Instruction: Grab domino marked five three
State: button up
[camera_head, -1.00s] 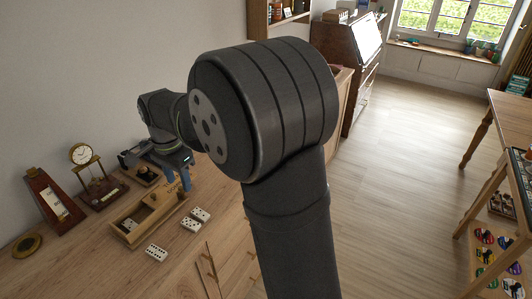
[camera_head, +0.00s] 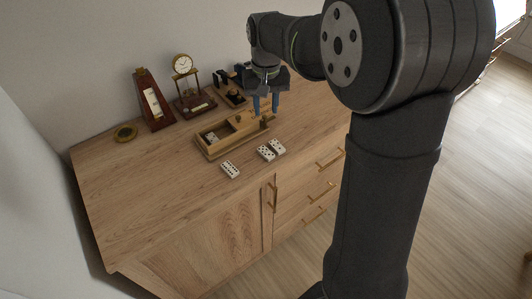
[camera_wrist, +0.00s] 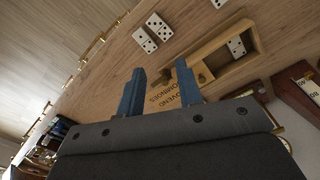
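Two white dominoes with black pips lie side by side on the cabinet top, a left one (camera_head: 266,153) and a right one (camera_head: 277,147); the pair also shows in the wrist view (camera_wrist: 145,40) (camera_wrist: 160,26). A third domino (camera_head: 230,169) lies apart, nearer the front edge. Another domino (camera_head: 211,138) sits inside the open wooden box; it shows in the wrist view (camera_wrist: 236,46). The pips are too small to tell surely which is five three. My gripper (camera_head: 266,105) is open, its blue fingers apart and empty (camera_wrist: 160,68), above the right end of the box.
The wooden domino box (camera_head: 215,156) with lettering stands behind the loose dominoes. The cabinet top (camera_head: 150,200) is clear at the left front.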

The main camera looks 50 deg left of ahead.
jog(key=n, duration=0.6)
send_over(265, 151)
notch_tip(265, 151, down, 11)
jog(key=shift+d, duration=0.15)
jog(key=shift+f, duration=3.2)
jog(key=c, duration=0.6)
